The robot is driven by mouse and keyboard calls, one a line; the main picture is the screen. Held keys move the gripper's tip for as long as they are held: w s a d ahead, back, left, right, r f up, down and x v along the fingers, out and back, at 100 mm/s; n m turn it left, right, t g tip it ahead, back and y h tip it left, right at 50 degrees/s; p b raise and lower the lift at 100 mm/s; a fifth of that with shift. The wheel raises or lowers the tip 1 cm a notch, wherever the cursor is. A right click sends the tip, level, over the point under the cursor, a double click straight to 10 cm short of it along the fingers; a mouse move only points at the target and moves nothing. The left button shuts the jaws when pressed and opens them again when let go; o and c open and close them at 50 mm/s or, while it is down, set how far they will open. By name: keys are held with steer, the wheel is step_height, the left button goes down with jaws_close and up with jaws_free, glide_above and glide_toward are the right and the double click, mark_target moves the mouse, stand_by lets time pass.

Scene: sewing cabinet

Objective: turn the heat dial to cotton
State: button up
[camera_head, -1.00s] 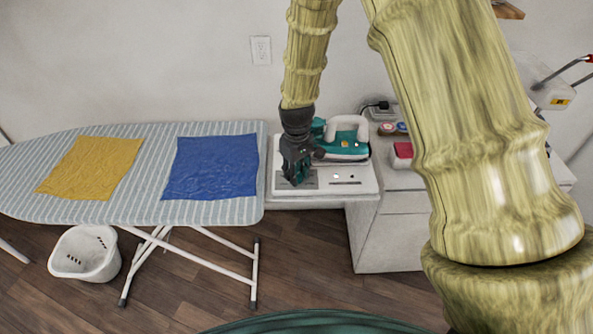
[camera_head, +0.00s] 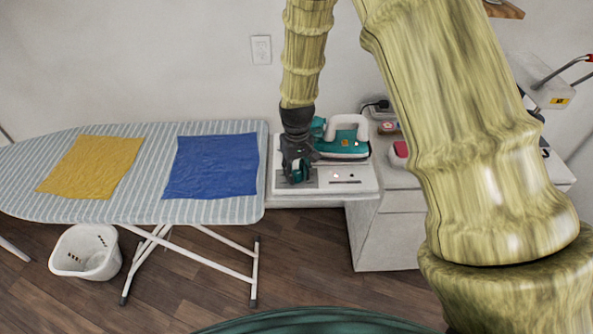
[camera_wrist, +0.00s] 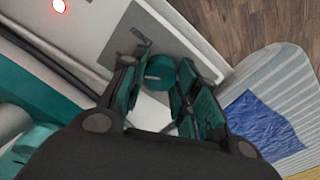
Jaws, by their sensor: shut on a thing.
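The heat dial (camera_wrist: 160,68) is a round teal knob on a grey plate (camera_wrist: 190,38) of the white iron station (camera_head: 362,186). In the wrist view it sits between the two fingers of my gripper (camera_wrist: 158,80), which is shut on it. In the head view my gripper (camera_head: 297,172) points down onto the left part of the station and mostly hides the dial. The dial's setting marks cannot be read. The teal iron (camera_head: 345,148) with its white handle rests on the station behind and to the right of my gripper.
A striped ironing board (camera_head: 150,206) with yellow (camera_head: 92,166) and blue (camera_head: 212,166) cloths stands left of the station. A red glowing light (camera_wrist: 59,6) is on the station. Small items lie on the cabinet to the right, partly behind my arm.

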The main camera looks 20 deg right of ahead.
mark_target(297, 173)
steer(key=o, duration=1)
steer(key=shift+o, duration=0.2)
steer(key=shift+r, duration=0.15)
step_height(297, 173, up, 12)
